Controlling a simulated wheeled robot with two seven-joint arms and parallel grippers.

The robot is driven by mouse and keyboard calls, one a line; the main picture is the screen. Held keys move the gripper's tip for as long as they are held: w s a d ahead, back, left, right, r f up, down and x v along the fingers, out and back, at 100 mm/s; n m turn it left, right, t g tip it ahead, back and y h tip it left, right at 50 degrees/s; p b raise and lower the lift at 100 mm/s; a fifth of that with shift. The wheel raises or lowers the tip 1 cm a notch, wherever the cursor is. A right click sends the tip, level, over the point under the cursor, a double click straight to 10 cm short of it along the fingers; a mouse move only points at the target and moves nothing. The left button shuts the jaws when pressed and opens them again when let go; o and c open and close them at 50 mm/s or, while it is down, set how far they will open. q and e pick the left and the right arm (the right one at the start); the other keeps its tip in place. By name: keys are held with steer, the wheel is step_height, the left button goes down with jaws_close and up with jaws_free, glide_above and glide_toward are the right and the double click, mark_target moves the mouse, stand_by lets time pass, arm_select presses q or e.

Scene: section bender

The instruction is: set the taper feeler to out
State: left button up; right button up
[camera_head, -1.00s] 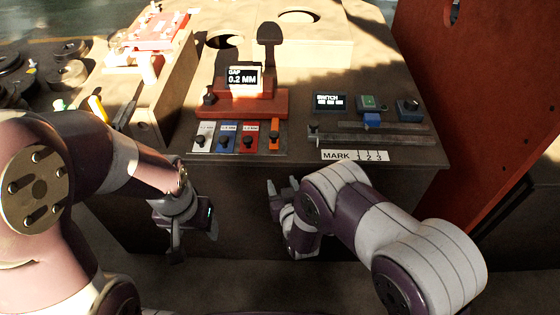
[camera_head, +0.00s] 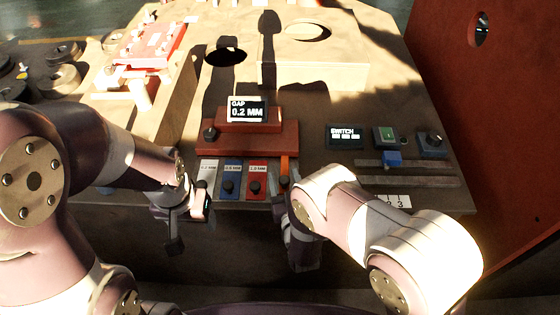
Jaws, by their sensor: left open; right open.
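The orange strip (camera_head: 285,165), which looks like the taper feeler, stands at the right end of a row of feelers, below the red block (camera_head: 250,138). Its lower end is hidden behind my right gripper. A display reading GAP 0.2 MM (camera_head: 248,109) stands on the block. My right gripper (camera_head: 283,205) is open at the panel's front edge, close to the strip's lower end; I cannot tell whether they touch. My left gripper (camera_head: 188,222) is open and empty, in front of the row's left end.
White (camera_head: 208,167), blue (camera_head: 231,176) and red (camera_head: 257,176) labelled feelers with black knobs lie left of the strip. A red panel (camera_head: 490,120) rises beyond.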

steer(key=shift+w, duration=0.25)
arm_select(q)
steer(key=shift+w+a, duration=0.1)
steer(key=shift+w, duration=0.2)
steer(key=shift+r, duration=0.1)
arm_select(e)
steer(key=shift+s+r, duration=0.1)
jaws_close()
steer(key=shift+v, duration=0.9)
jaws_free()
steer(key=shift+a, duration=0.2)
arm_select(q)
steer(key=shift+s+r, duration=0.15)
steer(key=shift+r, duration=0.05)
arm_select(e)
steer(key=shift+s, duration=0.1)
